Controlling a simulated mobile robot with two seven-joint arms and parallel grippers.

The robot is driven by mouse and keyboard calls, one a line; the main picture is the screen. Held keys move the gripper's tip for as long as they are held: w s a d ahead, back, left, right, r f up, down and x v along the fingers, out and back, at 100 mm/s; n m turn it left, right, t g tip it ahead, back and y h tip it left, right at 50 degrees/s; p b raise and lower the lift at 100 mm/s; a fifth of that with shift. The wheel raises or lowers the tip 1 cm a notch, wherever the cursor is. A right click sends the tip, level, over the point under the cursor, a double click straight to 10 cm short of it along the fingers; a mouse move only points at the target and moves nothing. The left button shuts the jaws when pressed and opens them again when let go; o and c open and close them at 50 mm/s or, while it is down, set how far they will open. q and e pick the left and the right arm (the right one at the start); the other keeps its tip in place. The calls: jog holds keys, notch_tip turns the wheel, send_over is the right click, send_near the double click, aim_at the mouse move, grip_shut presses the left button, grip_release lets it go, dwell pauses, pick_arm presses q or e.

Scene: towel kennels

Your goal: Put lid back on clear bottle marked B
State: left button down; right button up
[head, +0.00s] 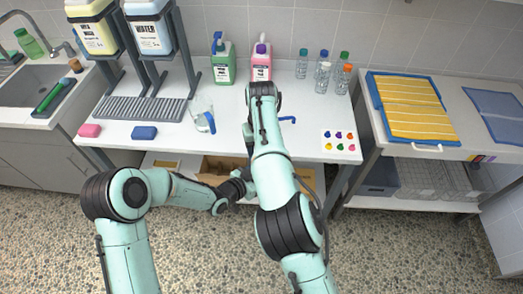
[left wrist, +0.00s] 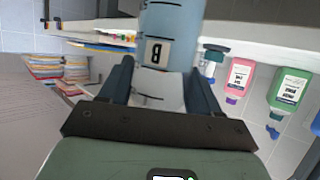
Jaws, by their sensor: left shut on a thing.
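The clear bottle marked B (left wrist: 170,25) fills the top middle of the left wrist view, upside down in that picture, with bluish liquid inside. My left gripper (left wrist: 160,82) is shut on it, one finger on each side. In the head view the left gripper (head: 249,180) is at the counter's front edge, partly behind my right arm, and the bottle is hidden there. My right arm reaches over the counter; its gripper is hidden behind its own wrist. A small blue part (head: 287,119) shows just right of that wrist; I cannot tell whether it is the lid.
A clear vessel with a blue part (head: 203,115) stands on the counter (head: 170,150). Behind are a green bottle (head: 223,65), a pink bottle (head: 261,65) and several small capped bottles (head: 322,78). Two large jugs on a rack stand left.

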jog(key=n, duration=0.6)
jog(key=shift+r, duration=0.1)
jog(key=n, duration=0.5)
jog(key=shift+s+r, duration=0.1)
jog(key=n, duration=0.4)
jog(key=shift+r+n, duration=0.1)
jog(key=shift+n, duration=0.3)
jog(key=n, duration=0.4)
jog(key=shift+r, duration=0.15)
jog(key=n, duration=0.5)
jog(key=shift+s+r, duration=0.1)
jog(key=shift+r, duration=0.1)
jog(key=n, duration=0.6)
jog(key=shift+r+n, duration=0.35)
jog(key=shift+n, duration=0.05)
jog(key=n, duration=0.4)
jog(key=shift+r, duration=0.25)
jog(key=n, duration=0.6)
jog(key=shift+r, duration=0.35)
